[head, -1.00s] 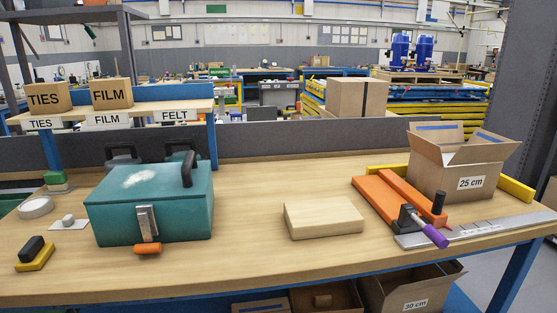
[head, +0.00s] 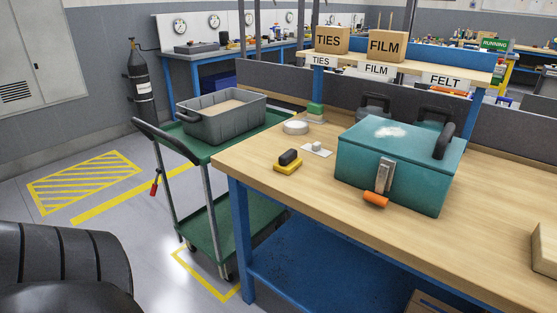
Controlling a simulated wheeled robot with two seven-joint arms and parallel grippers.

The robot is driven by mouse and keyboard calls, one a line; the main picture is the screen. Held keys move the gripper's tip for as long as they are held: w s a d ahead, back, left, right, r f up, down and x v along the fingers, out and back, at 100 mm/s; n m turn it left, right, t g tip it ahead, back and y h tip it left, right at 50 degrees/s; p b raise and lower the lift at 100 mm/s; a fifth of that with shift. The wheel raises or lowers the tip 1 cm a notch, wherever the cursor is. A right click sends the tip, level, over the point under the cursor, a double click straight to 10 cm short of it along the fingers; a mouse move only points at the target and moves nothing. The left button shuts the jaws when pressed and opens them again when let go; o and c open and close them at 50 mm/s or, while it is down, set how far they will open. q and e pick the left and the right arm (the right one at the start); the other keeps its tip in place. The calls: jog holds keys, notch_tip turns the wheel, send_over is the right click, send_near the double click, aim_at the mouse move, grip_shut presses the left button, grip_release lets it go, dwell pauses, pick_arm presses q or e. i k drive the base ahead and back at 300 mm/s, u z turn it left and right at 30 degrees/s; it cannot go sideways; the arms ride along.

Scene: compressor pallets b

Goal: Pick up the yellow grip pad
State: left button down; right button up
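The yellow grip pad (head: 287,165) has a yellow base with a black grip on top. It lies on the wooden workbench (head: 262,184) near its left front corner, left of the teal toolbox. Nothing touches it. Neither of my grippers shows in the head view. A dark ribbed part of my own body fills the lower left corner.
The teal toolbox (head: 404,168) with an orange-handled latch stands right of the pad. A white tape roll (head: 295,127) and a small white card with a knob (head: 317,149) lie behind it. A green cart (head: 213,229) with a grey bin (head: 222,117) stands left of the bench.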

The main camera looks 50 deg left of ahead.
aim_at(288, 162)
jog(key=u, duration=1.45)
